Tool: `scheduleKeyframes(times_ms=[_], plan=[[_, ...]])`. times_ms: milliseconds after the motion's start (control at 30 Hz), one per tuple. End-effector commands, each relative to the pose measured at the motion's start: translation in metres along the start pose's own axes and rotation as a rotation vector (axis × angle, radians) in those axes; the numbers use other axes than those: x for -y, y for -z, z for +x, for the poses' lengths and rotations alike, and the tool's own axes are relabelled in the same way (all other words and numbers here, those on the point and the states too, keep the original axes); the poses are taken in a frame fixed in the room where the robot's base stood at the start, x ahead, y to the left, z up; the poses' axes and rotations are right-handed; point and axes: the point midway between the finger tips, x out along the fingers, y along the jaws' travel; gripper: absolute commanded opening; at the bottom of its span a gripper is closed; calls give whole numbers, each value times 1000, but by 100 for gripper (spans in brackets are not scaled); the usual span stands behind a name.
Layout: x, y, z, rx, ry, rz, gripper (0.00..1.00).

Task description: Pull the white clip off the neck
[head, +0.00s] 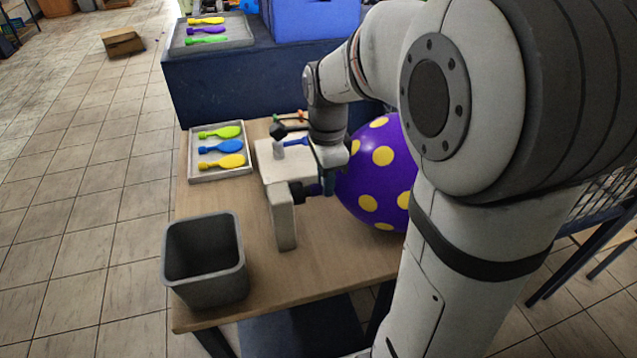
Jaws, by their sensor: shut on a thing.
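A purple balloon with yellow dots (397,180) lies on its side over the wooden table, its neck end toward a white stand with a dark nozzle (283,215). My gripper (328,183) points down at the neck, between the nozzle and the balloon. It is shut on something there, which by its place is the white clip. The clip itself is too small and too hidden by my gripper to make out. The neck is mostly hidden too.
A grey open bin (205,262) stands at the table's front left corner. A tray (222,175) behind it holds green, blue and yellow uninflated balloons. Another tray (180,42) with balloons sits on the dark blue bench (215,85). The wooden table (320,265) is clear in front.

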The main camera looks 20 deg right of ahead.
Motion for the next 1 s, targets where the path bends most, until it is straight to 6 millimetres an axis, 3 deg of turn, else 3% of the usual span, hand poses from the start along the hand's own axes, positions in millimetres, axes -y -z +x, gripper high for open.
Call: scheduleKeyframes(times_ms=[467, 1000], plan=[[0, 0, -3, 0, 0, 1, 7], [0, 0, -36, 0, 0, 0, 8]])
